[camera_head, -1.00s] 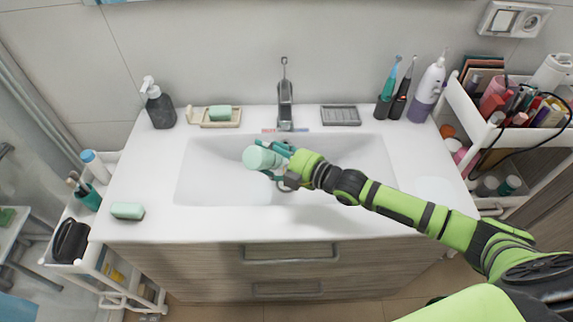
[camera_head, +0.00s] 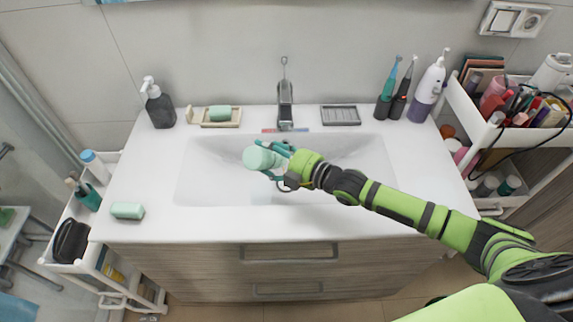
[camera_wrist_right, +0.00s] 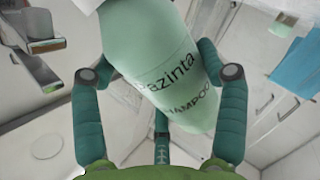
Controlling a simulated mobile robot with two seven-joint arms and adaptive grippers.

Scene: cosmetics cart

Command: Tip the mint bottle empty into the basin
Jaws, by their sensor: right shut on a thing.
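The mint bottle (camera_head: 260,158) is over the left-middle part of the white basin (camera_head: 340,185), with its round pale mint end facing up toward my head camera. My right gripper (camera_head: 277,160) is shut on it from the right side. In the right wrist view the mint bottle (camera_wrist_right: 165,75), lettered as shampoo, lies slanted between the teal fingers of the right gripper (camera_wrist_right: 160,85), and a white part shows at its upper left end. A pale patch shows below the bottle in the basin; I cannot tell if it is liquid. My left gripper is out of view.
The faucet (camera_head: 285,105) stands behind the basin. A dark soap dispenser (camera_head: 158,105), a soap dish (camera_head: 221,117) and toothbrushes line the back of the counter. A mint soap bar (camera_head: 127,211) lies front left. Carts (camera_head: 475,130) flank both sides.

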